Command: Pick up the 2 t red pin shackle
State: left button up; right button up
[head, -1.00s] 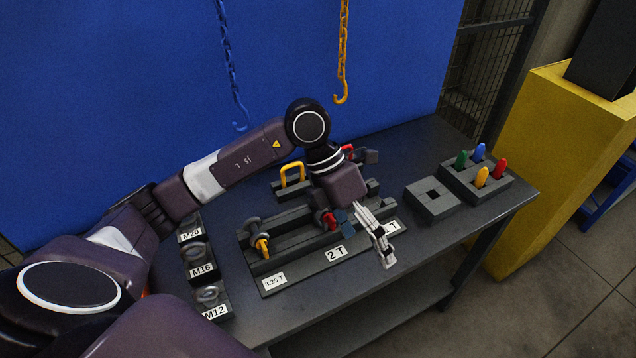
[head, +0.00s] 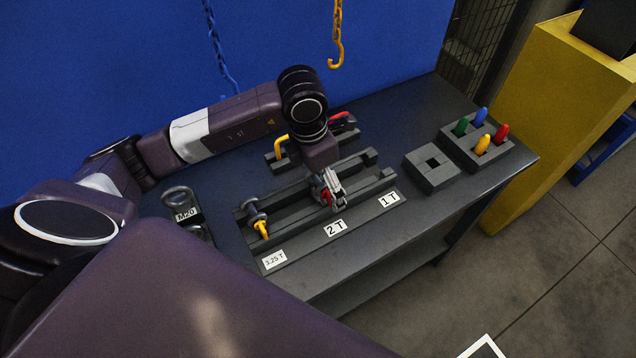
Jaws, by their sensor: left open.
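The 2 t red pin shackle (head: 325,197) sits in the grey rack (head: 302,243) above the "2 T" label. Only a bit of its red pin shows; the rest is hidden by my left gripper. My left gripper (head: 334,203) is open and points down right at the shackle, with its fingers over or around it. I cannot tell whether they touch it. My right gripper is not in view.
A yellow pin shackle (head: 260,225) stands left at "3.25 T". Behind are a yellow bow (head: 280,148) and a red part (head: 340,115). A square block (head: 432,180) and a holder with coloured pegs (head: 508,158) stand right. A yellow hook (head: 336,58) hangs behind.

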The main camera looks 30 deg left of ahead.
pick_arm(q)
jog(key=shift+f, duration=0.2)
jog(key=c, duration=1.5)
jog(key=shift+r, duration=0.1)
jog(key=shift+c, duration=0.5)
jog(key=shift+w+r, duration=0.1)
